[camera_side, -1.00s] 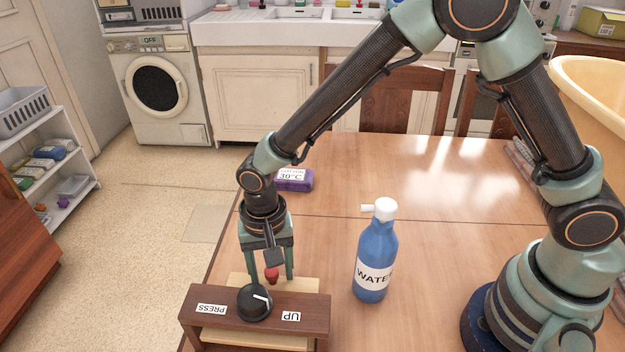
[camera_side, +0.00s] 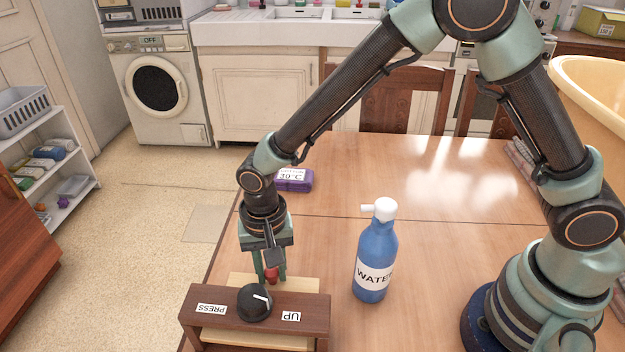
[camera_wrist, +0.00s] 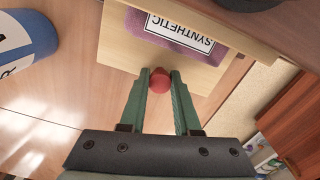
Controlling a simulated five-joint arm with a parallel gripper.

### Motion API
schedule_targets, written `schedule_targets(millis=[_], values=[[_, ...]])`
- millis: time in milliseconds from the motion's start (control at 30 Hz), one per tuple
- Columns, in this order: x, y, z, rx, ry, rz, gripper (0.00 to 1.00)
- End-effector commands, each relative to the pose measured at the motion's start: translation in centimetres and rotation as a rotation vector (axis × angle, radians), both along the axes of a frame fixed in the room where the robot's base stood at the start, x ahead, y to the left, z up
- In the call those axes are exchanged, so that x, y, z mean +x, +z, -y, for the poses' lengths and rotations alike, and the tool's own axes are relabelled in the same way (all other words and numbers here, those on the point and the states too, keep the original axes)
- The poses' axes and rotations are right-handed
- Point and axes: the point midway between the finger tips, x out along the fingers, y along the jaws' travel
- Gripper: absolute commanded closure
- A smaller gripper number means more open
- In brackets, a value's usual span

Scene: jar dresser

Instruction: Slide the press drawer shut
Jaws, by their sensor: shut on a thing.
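The press (camera_side: 255,308) is a dark brown wooden box with a black knob on top and labels "PRESS" and "UP". Its pale wooden drawer (camera_wrist: 115,45) stands pulled out on the side towards my gripper. A purple block (camera_wrist: 188,38) labelled "SYNTHETIC" lies in the drawer, partly under the press top. The drawer has a red round knob (camera_wrist: 160,80), which also shows in the side view (camera_side: 271,274). My gripper (camera_wrist: 158,76) points down and is shut on the red knob, one finger on each side.
A blue water bottle (camera_side: 374,255) with a white cap stands on the table right of the press. A purple block labelled "30°C" (camera_side: 293,180) lies behind my gripper near the left table edge. The table's middle and right (camera_side: 440,190) are clear.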

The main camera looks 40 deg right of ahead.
Motion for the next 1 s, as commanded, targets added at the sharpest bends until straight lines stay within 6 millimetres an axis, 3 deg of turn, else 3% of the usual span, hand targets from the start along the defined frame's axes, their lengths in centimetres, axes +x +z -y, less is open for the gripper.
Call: schedule_targets(millis=[867, 1000], values=[[0.01, 0.09, 0.00, 0.000, 0.000, 0.000, 1.00], [-0.65, 0.10, -0.73, 0.000, 0.003, 0.000, 1.00]])
